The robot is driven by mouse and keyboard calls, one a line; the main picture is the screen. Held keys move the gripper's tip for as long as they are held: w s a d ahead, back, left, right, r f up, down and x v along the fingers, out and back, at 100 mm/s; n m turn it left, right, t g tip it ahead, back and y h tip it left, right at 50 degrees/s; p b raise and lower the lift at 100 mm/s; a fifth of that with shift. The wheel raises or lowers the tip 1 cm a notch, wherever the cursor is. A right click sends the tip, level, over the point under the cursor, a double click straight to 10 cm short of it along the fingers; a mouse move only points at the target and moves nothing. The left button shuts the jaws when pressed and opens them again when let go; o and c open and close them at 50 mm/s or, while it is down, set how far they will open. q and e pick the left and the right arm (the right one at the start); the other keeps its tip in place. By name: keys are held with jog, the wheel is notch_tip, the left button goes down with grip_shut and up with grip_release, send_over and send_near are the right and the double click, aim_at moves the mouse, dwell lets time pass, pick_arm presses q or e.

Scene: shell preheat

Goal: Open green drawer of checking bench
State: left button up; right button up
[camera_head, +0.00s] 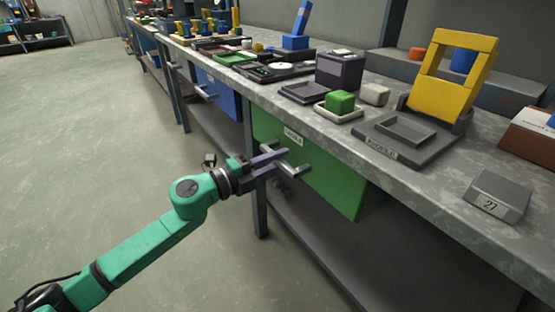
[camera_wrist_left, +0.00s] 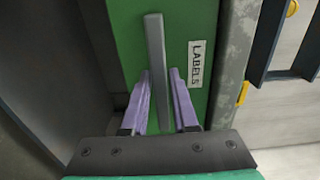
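The green drawer (camera_head: 335,180) is under the top of the long grey bench, with a white label reading LABELS (camera_head: 293,136) on its front. Its grey bar handle (camera_head: 293,171) stands out from the front. My left gripper (camera_head: 268,157) is at the handle with its purple fingers apart. In the left wrist view, the handle (camera_wrist_left: 155,50) runs upright between the two open fingers (camera_wrist_left: 160,80), with a gap visible on each side. The drawer front (camera_wrist_left: 192,20) fills the middle of that view. My right gripper is not in view.
On the bench top (camera_head: 450,190) stand a green cube (camera_head: 340,102), a yellow frame (camera_head: 453,75), a dark box (camera_head: 340,70) and a grey block marked 27 (camera_head: 498,194). A blue drawer (camera_head: 218,93) is farther along. The floor (camera_head: 90,150) to the left is clear.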

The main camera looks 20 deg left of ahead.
pick_arm(q)
grip_shut()
dwell(1.2)
